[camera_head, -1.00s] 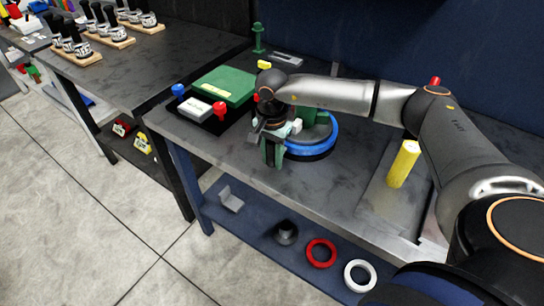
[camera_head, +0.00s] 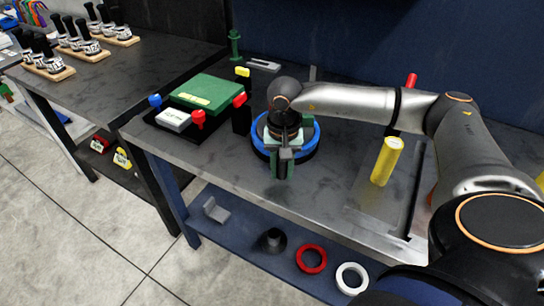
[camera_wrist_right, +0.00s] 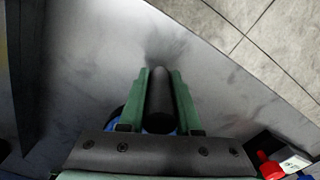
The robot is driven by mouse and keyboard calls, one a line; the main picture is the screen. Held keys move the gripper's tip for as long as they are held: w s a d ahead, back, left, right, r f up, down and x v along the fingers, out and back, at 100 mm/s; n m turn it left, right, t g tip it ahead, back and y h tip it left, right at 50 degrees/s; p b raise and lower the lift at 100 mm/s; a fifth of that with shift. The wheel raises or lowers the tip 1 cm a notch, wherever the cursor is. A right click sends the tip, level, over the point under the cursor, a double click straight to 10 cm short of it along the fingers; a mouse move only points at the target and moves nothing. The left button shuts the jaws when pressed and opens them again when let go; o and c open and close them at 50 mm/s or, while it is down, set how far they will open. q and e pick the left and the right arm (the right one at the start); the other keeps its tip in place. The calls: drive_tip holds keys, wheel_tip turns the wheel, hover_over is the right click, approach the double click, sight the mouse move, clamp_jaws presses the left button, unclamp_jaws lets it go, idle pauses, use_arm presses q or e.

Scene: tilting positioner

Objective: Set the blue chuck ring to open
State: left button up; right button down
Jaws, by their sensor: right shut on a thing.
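The blue chuck ring (camera_head: 316,136) sits on a dark round base on the bench. My right gripper (camera_head: 283,172) points down at the ring's front edge and hides part of it. In the right wrist view my right gripper's green fingers (camera_wrist_right: 160,80) are shut on a dark cylindrical bar (camera_wrist_right: 160,100), one finger on each side. Small bits of the blue ring show behind the fingers there. Whether the bar joins the ring is hidden. Ring markings cannot be read. My left gripper is not in view.
Left of the ring are a green box (camera_head: 208,88), a white block (camera_head: 173,118) and red and blue knobs. A yellow cylinder (camera_head: 386,162) stands to the right. Red (camera_head: 311,259) and white (camera_head: 352,278) rings lie on the lower shelf. The bench front is clear.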

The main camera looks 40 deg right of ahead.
drive_tip(key=shift+s+d, duration=0.35)
drive_tip(key=shift+d, duration=0.1)
drive_tip(key=c, duration=0.6)
unclamp_jaws()
drive_tip(key=shift+r, duration=0.1)
wheel_tip(320, 180, up, 12)
drive_tip(key=shift+r+b, duration=0.2)
drive_tip(key=shift+b, duration=0.2)
